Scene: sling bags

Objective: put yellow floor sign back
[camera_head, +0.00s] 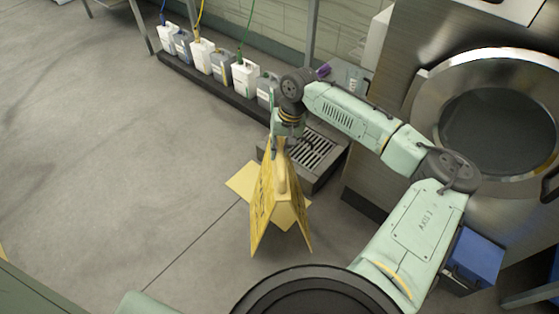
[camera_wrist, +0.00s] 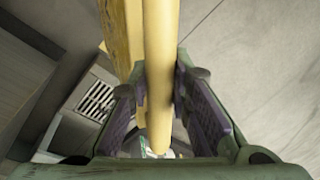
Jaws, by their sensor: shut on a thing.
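The yellow floor sign (camera_head: 263,209) is an A-frame with dark lettering, its two panels spread apart. It hangs upright from my gripper (camera_head: 279,141), which is shut on its top near the handle. In the wrist view my gripper's two fingers (camera_wrist: 158,95) press from both sides on a yellow bar of the sign (camera_wrist: 160,40). A flat yellow patch (camera_head: 242,181) is on the floor behind and under the sign. I cannot tell whether the sign's feet touch the floor.
A grated floor drain box (camera_head: 319,152) is close behind the sign. A row of several jugs (camera_head: 202,53) stands on a dark low tray along the wall. A steel washer (camera_head: 490,125) and a blue box (camera_head: 474,259) are at the right. Open grey floor (camera_head: 110,150) lies to the left.

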